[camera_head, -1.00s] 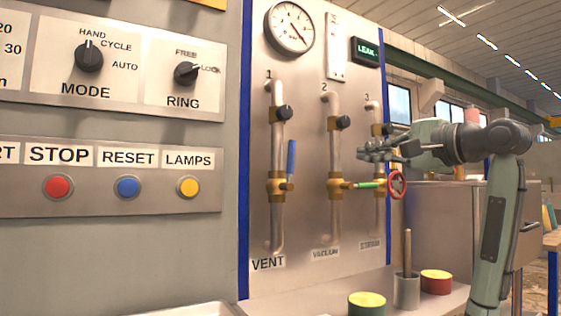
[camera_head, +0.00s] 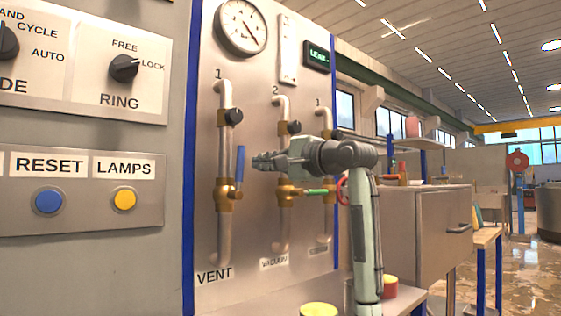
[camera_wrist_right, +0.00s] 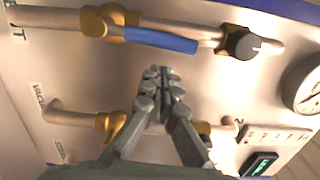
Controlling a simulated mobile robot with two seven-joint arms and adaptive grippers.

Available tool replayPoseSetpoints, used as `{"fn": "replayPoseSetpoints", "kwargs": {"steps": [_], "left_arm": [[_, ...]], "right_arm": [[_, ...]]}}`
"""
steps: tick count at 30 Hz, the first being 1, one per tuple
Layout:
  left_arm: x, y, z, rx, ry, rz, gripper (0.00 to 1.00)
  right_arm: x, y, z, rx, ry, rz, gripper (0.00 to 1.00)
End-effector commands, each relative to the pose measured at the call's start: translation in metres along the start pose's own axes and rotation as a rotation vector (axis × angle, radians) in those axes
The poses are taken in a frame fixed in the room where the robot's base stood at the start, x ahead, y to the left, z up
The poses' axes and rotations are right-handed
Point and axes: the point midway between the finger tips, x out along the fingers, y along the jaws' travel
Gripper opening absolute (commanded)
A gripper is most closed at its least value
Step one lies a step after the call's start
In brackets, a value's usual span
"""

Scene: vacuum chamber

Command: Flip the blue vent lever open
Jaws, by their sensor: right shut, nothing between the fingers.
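The blue vent lever (camera_head: 240,168) stands upright beside pipe 1, attached at a brass valve (camera_head: 226,195) above the VENT label. In the right wrist view the blue lever (camera_wrist_right: 160,40) runs across the top, from the brass valve (camera_wrist_right: 108,22) toward a black knob. My right gripper (camera_head: 256,161) is shut and empty, with its fingertips just right of the lever's upper part in the head view. In the wrist view the right gripper's fingertips (camera_wrist_right: 161,74) lie below the lever, with an apparent gap. My left gripper is not in view.
The green lever (camera_head: 318,192) on pipe 2 and a red handwheel (camera_head: 342,190) sit below and near my right arm. Black knobs (camera_head: 234,117) are on the pipes above. A pressure gauge (camera_head: 242,26) and the LEAK display (camera_head: 317,56) are higher up.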

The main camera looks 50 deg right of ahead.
Motion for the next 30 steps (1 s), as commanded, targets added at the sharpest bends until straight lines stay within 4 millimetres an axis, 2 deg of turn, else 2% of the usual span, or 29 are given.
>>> {"fn": "replayPoseSetpoints", "kwargs": {"steps": [5,18,24,30], "left_arm": [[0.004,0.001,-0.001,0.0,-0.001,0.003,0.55],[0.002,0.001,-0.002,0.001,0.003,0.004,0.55],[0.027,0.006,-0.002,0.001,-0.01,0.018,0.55],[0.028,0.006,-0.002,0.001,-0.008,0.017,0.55]], "right_arm": [[0.003,0.0,0.013,0.001,-0.001,0.001,0.0],[0.004,-0.001,0.018,-0.017,-0.001,0.002,0.0],[0.006,-0.002,0.033,-0.117,-0.003,0.007,0.0],[0.006,0.0,0.035,-0.119,-0.007,0.007,0.0]]}}
